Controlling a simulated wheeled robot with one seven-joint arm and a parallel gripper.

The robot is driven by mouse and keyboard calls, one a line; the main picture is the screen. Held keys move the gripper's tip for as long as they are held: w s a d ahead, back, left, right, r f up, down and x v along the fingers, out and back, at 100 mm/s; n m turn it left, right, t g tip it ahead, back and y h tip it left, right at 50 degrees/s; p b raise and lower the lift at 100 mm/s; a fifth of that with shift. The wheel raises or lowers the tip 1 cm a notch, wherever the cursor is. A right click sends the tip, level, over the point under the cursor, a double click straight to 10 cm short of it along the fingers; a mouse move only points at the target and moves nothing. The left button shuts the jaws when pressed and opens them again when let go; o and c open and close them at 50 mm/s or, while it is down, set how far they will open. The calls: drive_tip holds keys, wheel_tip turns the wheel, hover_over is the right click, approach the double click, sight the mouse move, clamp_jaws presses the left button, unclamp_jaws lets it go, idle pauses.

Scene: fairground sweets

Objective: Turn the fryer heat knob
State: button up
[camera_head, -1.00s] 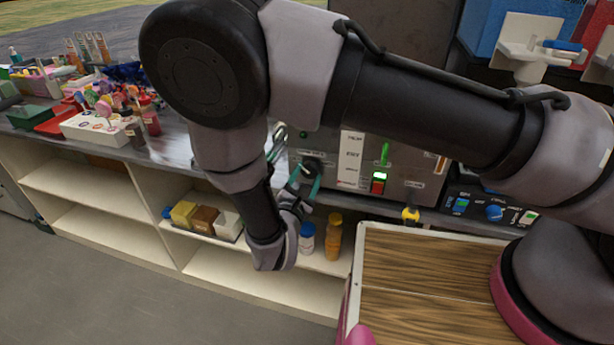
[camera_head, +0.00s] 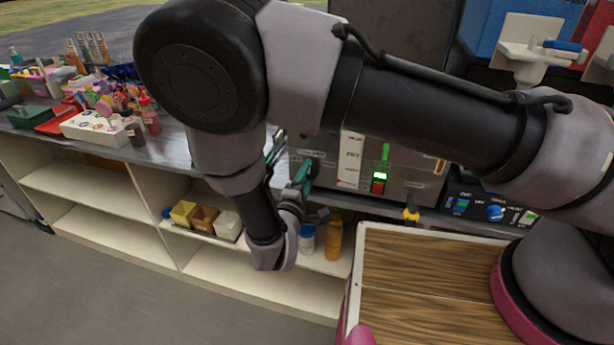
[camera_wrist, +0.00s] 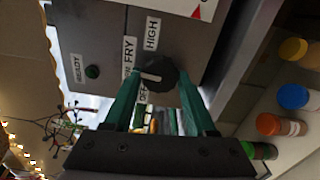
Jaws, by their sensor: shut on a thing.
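The fryer heat knob (camera_wrist: 160,74) is round and black with a white pointer line, on the grey fryer panel (camera_wrist: 100,30). Its pointer faces left in the wrist view, towards labels partly hidden by a finger. The FRY label (camera_wrist: 129,50) and HIGH label (camera_wrist: 152,33) are readable above it. My gripper (camera_wrist: 160,78) has its two green fingers on either side of the knob, shut on it. In the head view my gripper (camera_head: 303,177) is at the fryer front and hides most of the knob.
A READY lamp (camera_wrist: 92,72) sits on the panel. A lit green switch (camera_head: 380,177) is right of the gripper. Bottles (camera_head: 334,238) stand on the shelf below. A wooden-topped surface (camera_head: 430,280) lies in front.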

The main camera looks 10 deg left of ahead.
drive_tip(key=shift+m, duration=1.5)
drive_tip(key=shift+s, duration=0.1)
drive_tip(key=o, duration=1.4)
drive_tip(key=s, duration=1)
drive_tip(key=shift+s+a, duration=0.35)
drive_tip(key=shift+a, duration=0.05)
